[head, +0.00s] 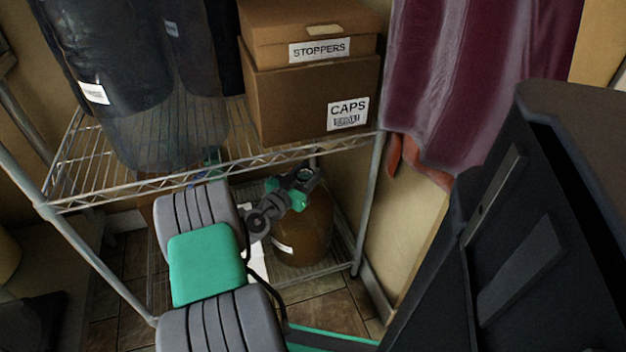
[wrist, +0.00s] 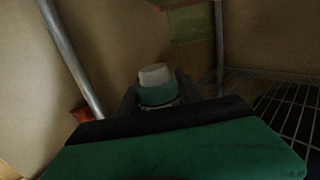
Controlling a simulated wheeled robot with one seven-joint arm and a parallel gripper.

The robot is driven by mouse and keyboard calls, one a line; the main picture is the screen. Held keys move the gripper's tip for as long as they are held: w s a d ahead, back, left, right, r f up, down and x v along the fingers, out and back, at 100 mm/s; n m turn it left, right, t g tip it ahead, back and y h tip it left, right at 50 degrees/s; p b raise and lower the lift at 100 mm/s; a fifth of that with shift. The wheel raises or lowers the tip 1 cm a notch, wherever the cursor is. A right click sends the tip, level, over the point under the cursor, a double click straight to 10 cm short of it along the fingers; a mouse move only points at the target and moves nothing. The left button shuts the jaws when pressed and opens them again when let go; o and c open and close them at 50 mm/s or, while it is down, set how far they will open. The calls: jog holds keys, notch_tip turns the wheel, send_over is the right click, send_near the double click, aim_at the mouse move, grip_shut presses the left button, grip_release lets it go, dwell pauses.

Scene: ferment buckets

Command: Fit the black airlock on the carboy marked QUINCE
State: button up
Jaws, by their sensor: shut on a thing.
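My gripper (head: 306,178) is over the top of a brown carboy (head: 306,226) on the lower rack shelf in the head view. The carboy stands upright with a white label that I cannot read. In the wrist view my gripper's dark fingers (wrist: 156,92) are shut on a small pale-topped green thing (wrist: 155,77). I cannot tell whether it is the airlock, and no black airlock shows clearly. I cannot tell whether it touches the carboy, whose neck is hidden behind my gripper. No label that surely reads QUINCE is legible.
The wire rack's upper shelf (head: 75,180) crosses just above my gripper. It bears a large dark-covered vessel (head: 110,50) with a small label (head: 93,93), the CAPS box (head: 290,103) and the STOPPERS box (head: 275,47). A maroon cloth (head: 470,70) hangs at right. A rack post (head: 368,200) stands right of the carboy.

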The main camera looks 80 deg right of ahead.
jog(key=shift+w+d+f+b, duration=0.1)
jog(key=shift+w+d+b, duration=0.35)
jog(key=shift+d, duration=0.25)
jog(key=shift+w+d+f+b, duration=0.15)
jog(key=shift+w+d+b, duration=0.2)
jog(key=shift+d+b, duration=0.25)
jog(key=shift+w+d+f+b, duration=0.1)
jog(key=shift+w+d+b, duration=0.35)
jog(key=shift+d, duration=0.3)
jog(key=shift+w+d+r+b, duration=0.1)
jog(key=shift+w+d+b, duration=0.35)
jog(key=shift+d, duration=0.25)
jog(key=shift+a, duration=0.15)
jog(key=shift+f+b, duration=1)
jog(key=shift+b, duration=1.15)
dwell(0.5)
dwell(0.4)
jog(key=o, duration=1.4)
jog(key=shift+o, duration=0.2)
